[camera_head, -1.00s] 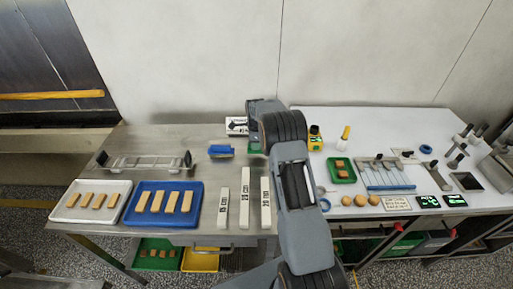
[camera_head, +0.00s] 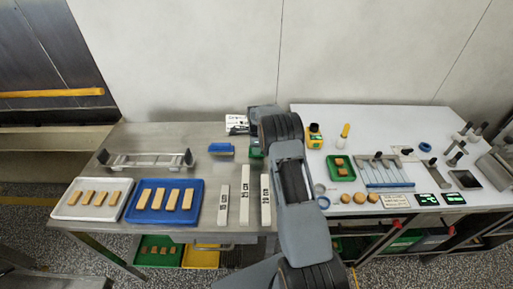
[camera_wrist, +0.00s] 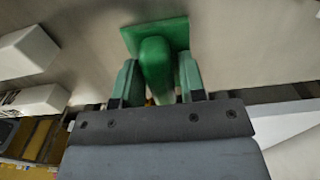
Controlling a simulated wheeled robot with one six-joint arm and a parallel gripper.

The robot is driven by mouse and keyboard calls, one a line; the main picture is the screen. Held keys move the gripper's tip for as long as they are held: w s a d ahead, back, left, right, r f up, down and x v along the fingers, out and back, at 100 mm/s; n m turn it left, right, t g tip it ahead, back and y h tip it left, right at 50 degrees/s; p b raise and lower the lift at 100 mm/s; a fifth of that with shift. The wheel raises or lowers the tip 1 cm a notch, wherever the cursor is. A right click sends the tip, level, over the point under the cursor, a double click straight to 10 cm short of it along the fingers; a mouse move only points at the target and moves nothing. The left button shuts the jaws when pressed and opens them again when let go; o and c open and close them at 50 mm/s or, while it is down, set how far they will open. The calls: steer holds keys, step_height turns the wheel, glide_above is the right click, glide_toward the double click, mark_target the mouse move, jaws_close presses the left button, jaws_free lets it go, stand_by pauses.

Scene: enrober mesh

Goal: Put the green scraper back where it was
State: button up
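The green scraper (camera_wrist: 155,62) shows in the wrist view, with its flat green head at the far end and its rounded handle toward my gripper. My gripper (camera_wrist: 158,82) has its two green-padded fingers on either side of the handle and looks shut on it. In the head view a small part of green (camera_head: 256,150) shows beside my wrist, over the back of the steel table (camera_head: 140,135). My fingers are hidden there behind my arm. I cannot tell whether the scraper touches the table.
A blue block (camera_head: 221,149), a metal rack (camera_head: 148,160), a white tray (camera_head: 60,214), a blue tray (camera_head: 133,216) and long white labelled bars (camera_head: 245,195) lie on the steel table. The white table (camera_head: 400,125) at right holds a small green tray (camera_head: 331,161) and several tools.

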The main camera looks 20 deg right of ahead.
steer(key=shift+o, duration=1.1)
steer(key=s+a+r+n+b, duration=0.1)
steer(key=s+a+r+n, duration=0.1)
steer(key=r, duration=0.8)
steer(key=s+a+r+n+b, duration=0.1)
steer(key=s+r+n, duration=0.1)
steer(key=r, duration=0.7)
steer(key=s+a+r+n+t, duration=0.2)
steer(key=s+a+r+n, duration=0.35)
steer(key=s, duration=0.35)
steer(key=s+a+f+n+t, duration=0.1)
steer(key=s+a+n, duration=0.3)
steer(key=s+n, duration=0.9)
steer(key=s+t, duration=0.1)
steer(key=s, duration=0.5)
steer(key=shift+s+t, duration=0.3)
steer(key=shift+s, duration=0.05)
